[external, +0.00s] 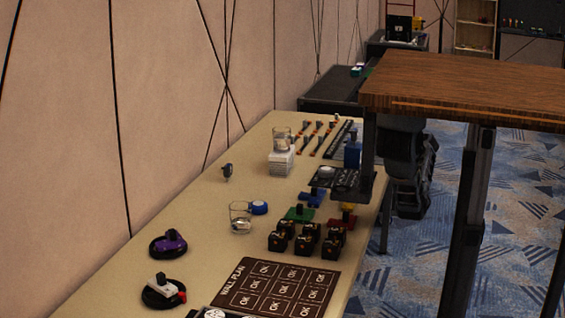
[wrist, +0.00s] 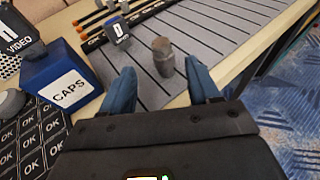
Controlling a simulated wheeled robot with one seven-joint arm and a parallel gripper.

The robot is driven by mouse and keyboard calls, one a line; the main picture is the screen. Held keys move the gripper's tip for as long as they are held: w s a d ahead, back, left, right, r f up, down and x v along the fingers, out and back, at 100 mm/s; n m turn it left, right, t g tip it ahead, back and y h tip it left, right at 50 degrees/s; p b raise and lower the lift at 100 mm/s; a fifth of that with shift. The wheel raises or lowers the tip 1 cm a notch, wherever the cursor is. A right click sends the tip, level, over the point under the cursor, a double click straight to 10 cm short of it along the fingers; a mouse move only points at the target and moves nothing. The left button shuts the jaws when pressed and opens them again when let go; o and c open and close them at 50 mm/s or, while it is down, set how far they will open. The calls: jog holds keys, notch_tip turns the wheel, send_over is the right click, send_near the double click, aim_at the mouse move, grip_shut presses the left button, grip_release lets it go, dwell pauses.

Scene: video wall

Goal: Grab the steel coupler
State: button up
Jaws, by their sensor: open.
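The steel coupler, a short grey-brown cylinder (wrist: 163,57), stands upright on a grey ribbed mat (wrist: 190,38) in the wrist view. My gripper (wrist: 160,68) is open and empty, with one blue finger on each side of the picture's middle. The coupler appears between the fingertips and slightly beyond them; I cannot tell whether it is within their reach. No contact shows.
A blue CAPS box (wrist: 60,82) stands left of the gripper; it also shows in the external view (external: 352,155). A small dark block marked D (wrist: 119,33) stands left of the coupler. OK tiles (wrist: 30,135) lie at lower left. The table edge is close on the right.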

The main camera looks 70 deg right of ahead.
jog(key=shift+b+x, duration=1.2)
jog(key=shift+x, duration=2.3)
jog(key=shift+s+d+r, duration=0.1)
jog(key=shift+d, duration=0.1)
jog(key=c, duration=1.1)
jog(key=shift+o, duration=0.2)
